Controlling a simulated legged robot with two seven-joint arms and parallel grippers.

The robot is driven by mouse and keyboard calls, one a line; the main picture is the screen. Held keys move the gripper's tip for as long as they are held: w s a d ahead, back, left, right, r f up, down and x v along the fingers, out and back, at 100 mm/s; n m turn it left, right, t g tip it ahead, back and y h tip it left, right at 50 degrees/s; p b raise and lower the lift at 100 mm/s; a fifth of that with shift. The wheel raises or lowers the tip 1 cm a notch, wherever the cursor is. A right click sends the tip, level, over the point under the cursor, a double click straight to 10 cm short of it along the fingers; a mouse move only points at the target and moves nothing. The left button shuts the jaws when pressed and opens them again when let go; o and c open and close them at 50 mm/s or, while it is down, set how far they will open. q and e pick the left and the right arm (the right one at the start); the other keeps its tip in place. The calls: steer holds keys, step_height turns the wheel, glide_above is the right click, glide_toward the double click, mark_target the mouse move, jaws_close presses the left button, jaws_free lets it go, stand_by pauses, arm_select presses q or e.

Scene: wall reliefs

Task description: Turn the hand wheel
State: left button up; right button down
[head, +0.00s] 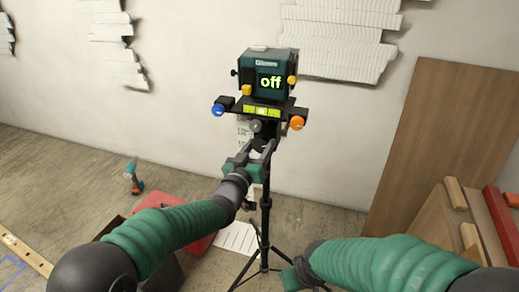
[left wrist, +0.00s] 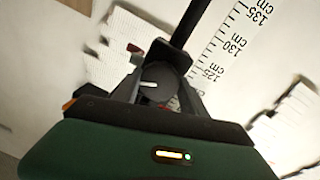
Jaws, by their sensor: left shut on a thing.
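A dark green device (head: 268,78) with a lit "off" display stands on a black tripod (head: 266,205). Below it are a blue knob (head: 218,109) on the left, an orange knob (head: 297,122) on the right and a small dark grey round wheel (head: 256,126) at the front. My left gripper (head: 257,146) reaches up just below the device. In the left wrist view, the fingers are shut on the dark round wheel (left wrist: 155,82), which has a white mark; the fingers hide part of it. My right gripper (head: 300,276) is low, right of the tripod, its fingers unclear.
A yellow-green level (head: 262,111) sits on the black bar under the device. White reliefs (head: 335,38) hang on the wall. A brown board (head: 438,135) leans at right. A drill (head: 134,178) and a red case (head: 188,236) are on the floor at left.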

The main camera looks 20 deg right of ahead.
arm_select(q)
steer(key=shift+f+m, duration=0.35)
steer(key=shift+m, duration=0.75)
steer(key=shift+f, duration=0.1)
steer(key=o, duration=1.1)
steer(key=shift+o, duration=1.3)
steer(key=shift+w+d, duration=0.1)
steer(key=shift+r, duration=0.25)
